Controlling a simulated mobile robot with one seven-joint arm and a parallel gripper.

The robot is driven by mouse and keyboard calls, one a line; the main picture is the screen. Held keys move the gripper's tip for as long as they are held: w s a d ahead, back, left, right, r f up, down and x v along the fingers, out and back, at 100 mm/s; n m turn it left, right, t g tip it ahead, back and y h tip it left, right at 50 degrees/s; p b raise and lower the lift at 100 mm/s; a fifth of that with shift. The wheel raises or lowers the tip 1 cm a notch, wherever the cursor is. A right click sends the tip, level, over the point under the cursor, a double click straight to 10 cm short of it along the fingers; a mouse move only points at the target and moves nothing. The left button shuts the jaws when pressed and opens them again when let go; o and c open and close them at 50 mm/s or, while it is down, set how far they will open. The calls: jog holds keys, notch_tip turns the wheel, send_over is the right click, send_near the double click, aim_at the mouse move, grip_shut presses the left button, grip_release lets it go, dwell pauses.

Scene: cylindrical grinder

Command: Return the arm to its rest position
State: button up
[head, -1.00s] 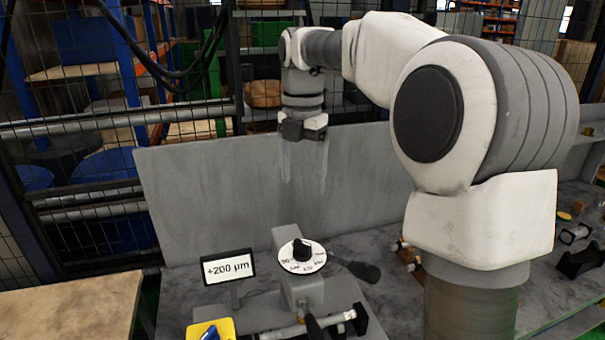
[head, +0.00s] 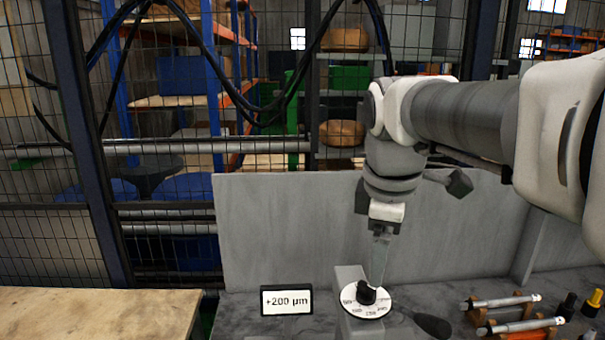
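My gripper (head: 378,284) hangs from my arm, pointing down in front of the grey back panel (head: 285,235). Its fingers show edge-on as one narrow pale strip, so the gap between them is hidden. The fingertips appear just above the black knob (head: 366,294) on the white dial (head: 378,303); I cannot tell whether they touch it. No held object shows at the gripper. My arm reaches in from the right edge of the view.
A display (head: 287,300) reads +200 µm left of the dial. A black-knobbed lever (head: 433,325) is right of it. Cylindrical parts (head: 502,301) lie on orange holders at the lower right. A wooden table (head: 95,318) is at the lower left. Mesh fencing stands behind.

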jog(key=s+d+f+m+t+b, duration=0.2)
jog(key=s+f+m, duration=0.8)
jog(key=s+m, duration=0.2)
jog(key=shift+s+m+t+y, duration=0.2)
jog(key=shift+m+t+y, duration=0.1)
jog(key=shift+m, duration=0.9)
